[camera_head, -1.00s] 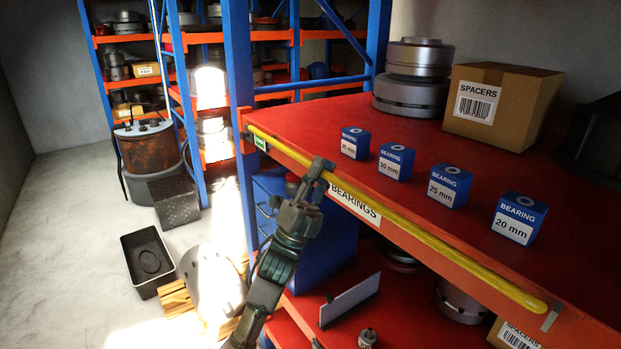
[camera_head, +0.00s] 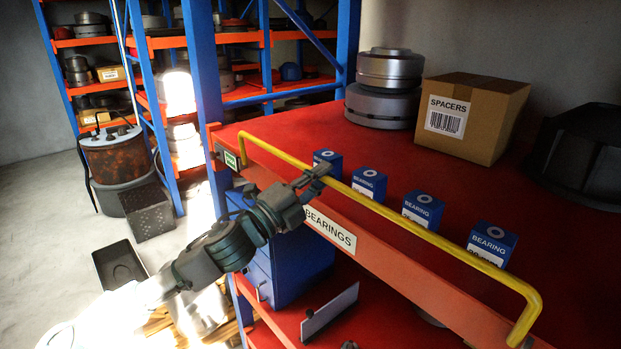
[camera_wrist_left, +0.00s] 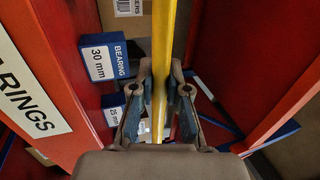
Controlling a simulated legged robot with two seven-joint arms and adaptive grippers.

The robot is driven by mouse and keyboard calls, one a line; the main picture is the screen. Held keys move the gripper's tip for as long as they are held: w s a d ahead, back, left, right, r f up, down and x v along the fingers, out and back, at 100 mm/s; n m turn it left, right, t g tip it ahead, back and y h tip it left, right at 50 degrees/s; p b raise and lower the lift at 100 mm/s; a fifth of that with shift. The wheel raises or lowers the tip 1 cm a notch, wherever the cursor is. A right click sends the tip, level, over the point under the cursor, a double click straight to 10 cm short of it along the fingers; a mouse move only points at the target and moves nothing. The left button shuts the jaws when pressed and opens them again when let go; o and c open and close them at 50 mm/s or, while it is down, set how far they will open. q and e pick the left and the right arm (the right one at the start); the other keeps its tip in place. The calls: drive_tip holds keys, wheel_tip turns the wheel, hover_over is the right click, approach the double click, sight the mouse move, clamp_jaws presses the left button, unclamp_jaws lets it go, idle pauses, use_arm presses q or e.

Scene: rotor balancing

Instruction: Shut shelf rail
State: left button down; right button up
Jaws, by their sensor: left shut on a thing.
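The yellow shelf rail (camera_head: 420,232) runs along the front edge of the red shelf (camera_head: 440,175). It is raised above the edge, with bent ends coming down to the shelf front at the left and at the lower right. My left gripper (camera_head: 316,176) is shut on the rail left of its middle. In the left wrist view the rail (camera_wrist_left: 163,60) passes between the two fingers of my left gripper (camera_wrist_left: 160,95). My right gripper is not in view.
Several blue bearing boxes (camera_head: 416,208) stand in a row just behind the rail. A spacers carton (camera_head: 475,115) and metal rotors (camera_head: 385,90) stand farther back. A bearings label (camera_head: 329,228) is on the shelf front. A blue cabinet (camera_head: 300,262) is below.

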use_arm(q)
drive_tip(key=shift+d+f+y, duration=0.15)
drive_tip(key=shift+d+y, duration=0.25)
drive_tip(key=shift+d, duration=0.1)
drive_tip(key=shift+g, duration=0.4)
drive_tip(key=shift+f, duration=0.1)
